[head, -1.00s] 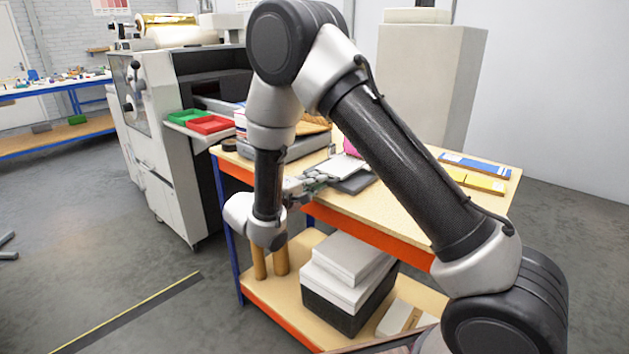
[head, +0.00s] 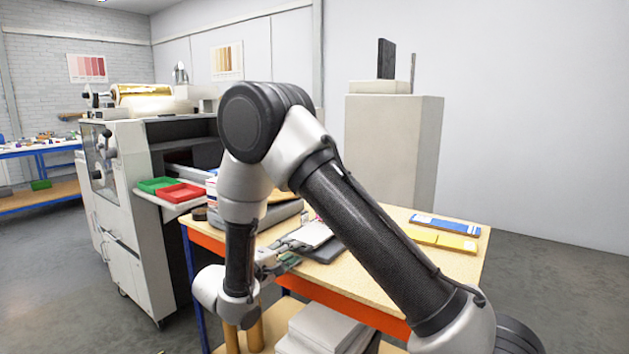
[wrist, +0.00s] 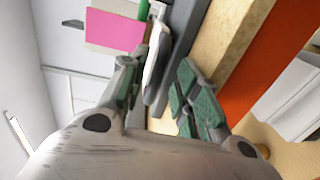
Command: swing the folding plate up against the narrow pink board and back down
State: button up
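The narrow pink board (wrist: 115,33) stands at the upper left of the wrist view, with a cream sheet beside it. A white folding plate (wrist: 155,58) shows edge-on in the wrist view, beside a dark grey base (wrist: 183,35). In the head view the plate (head: 311,233) looks light and slightly tilted on the table, and the pink board is nearly all hidden by my arm. My gripper (wrist: 160,95) is open. Its green-padded fingers are apart, with the plate's near end between them, closer to the left finger. I cannot tell whether that finger touches it.
The wooden table (head: 385,275) has an orange edge. Blue (head: 445,226) and yellow (head: 442,240) strips lie at its right. Red (head: 181,193) and green (head: 157,185) trays sit on the machine (head: 125,215) at left. A pale cabinet (head: 392,150) stands behind.

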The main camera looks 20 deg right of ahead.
notch_tip(320, 180, up, 6)
jog(key=shift+f, duration=0.25)
jog(key=w+d+r+g+y, duration=0.4)
jog(key=w+d+r+y, duration=0.1)
jog(key=r, duration=0.4)
jog(key=w+d+r+g+y, duration=0.4)
jog(key=d+r+y, duration=0.3)
jog(key=r, duration=0.3)
jog(key=shift+w+d+g+y, duration=0.4)
jog(key=shift+w+d, duration=0.15)
jog(key=shift+d, duration=0.35)
jog(key=shift+f, duration=0.1)
